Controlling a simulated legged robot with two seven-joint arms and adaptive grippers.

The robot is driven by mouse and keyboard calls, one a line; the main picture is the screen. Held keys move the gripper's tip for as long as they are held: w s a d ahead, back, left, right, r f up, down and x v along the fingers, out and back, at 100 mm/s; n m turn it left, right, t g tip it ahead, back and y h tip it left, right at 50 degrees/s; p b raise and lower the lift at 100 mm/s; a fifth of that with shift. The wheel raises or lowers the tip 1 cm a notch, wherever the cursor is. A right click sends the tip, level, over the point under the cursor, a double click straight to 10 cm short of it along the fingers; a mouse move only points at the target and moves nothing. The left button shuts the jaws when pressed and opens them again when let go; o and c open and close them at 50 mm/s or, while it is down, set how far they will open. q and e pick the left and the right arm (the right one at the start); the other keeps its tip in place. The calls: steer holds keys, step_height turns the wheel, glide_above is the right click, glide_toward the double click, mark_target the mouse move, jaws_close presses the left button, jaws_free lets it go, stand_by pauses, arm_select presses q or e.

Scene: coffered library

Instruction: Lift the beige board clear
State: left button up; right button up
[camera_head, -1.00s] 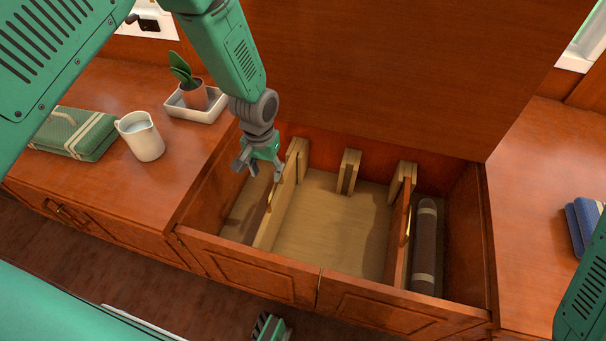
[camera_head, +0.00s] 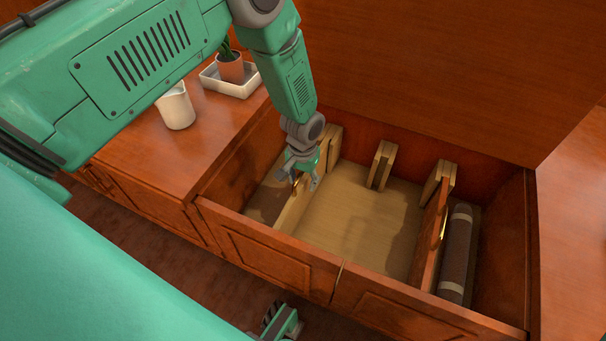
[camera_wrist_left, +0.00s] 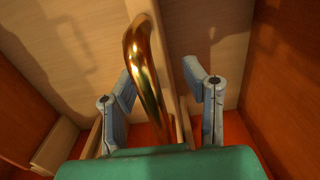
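The beige board (camera_head: 290,214) stands upright on edge as a divider in the left part of the open wooden bin. A brass handle (camera_wrist_left: 148,72) sits at its top, and the board's edge (camera_wrist_left: 171,45) shows beside it in the left wrist view. My left gripper (camera_head: 303,180) is over the board's far part and partly hides the handle. In the left wrist view my left gripper (camera_wrist_left: 160,82) is open, with one finger on each side of the handle and board edge. It does not look closed on either.
Slotted wooden blocks (camera_head: 382,164) line the bin's back wall. A reddish divider (camera_head: 430,238) stands at the right, beside a dark roll (camera_head: 456,252). A white jug (camera_head: 176,106) and a potted plant (camera_head: 230,68) in a tray are on the left counter. The bin's middle is empty.

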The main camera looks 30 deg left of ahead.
arm_select(q)
steer(key=shift+f, duration=0.3)
steer(key=shift+r, duration=0.1)
jaws_close()
